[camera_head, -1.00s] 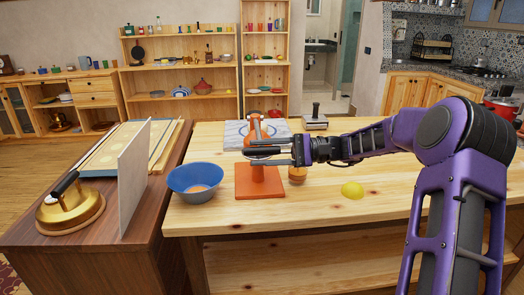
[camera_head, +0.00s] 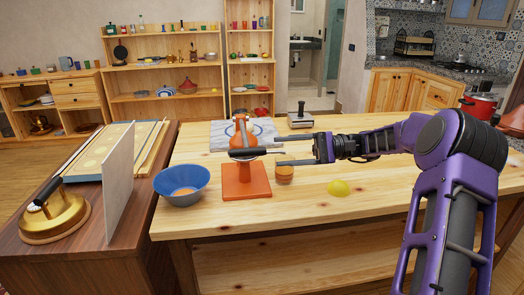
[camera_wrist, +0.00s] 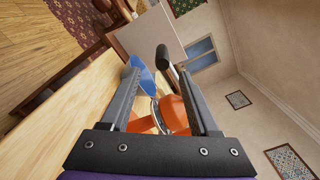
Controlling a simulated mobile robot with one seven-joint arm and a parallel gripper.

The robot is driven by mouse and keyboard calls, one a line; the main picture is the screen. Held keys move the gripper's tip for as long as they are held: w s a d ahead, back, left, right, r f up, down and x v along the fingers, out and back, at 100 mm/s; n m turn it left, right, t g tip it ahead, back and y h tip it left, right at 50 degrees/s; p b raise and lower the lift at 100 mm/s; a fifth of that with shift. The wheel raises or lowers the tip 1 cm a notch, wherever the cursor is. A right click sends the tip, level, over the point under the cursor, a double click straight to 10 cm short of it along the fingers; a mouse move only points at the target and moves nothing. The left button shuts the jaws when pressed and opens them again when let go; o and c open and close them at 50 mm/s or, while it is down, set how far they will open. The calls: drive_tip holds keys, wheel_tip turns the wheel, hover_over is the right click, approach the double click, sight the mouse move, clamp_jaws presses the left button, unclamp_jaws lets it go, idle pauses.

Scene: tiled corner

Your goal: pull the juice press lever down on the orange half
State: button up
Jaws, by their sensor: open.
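The orange juice press (camera_head: 247,181) stands upright on the wooden table, with a square base and a column. Its lever has a black handle (camera_head: 257,152) that lies nearly level in the head view. My gripper (camera_head: 277,151) is open and empty, to the right of the press, with its fingers pointing at it. In the wrist view the handle (camera_wrist: 162,56) shows beyond the fingertips, and the orange press body (camera_wrist: 172,115) shows between the fingers. I cannot make out the orange half in the press.
A blue bowl (camera_head: 181,184) with something orange inside stands left of the press. A yellow lemon (camera_head: 338,188) lies to the right. A grey board (camera_head: 218,133) and a metal-topped item (camera_head: 300,117) lie behind. The table's front right is clear.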

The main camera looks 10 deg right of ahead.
drive_tip(key=d, duration=0.7)
drive_tip(key=shift+d+p, duration=0.3)
drive_tip(key=shift+d, duration=0.05)
idle(1.7)
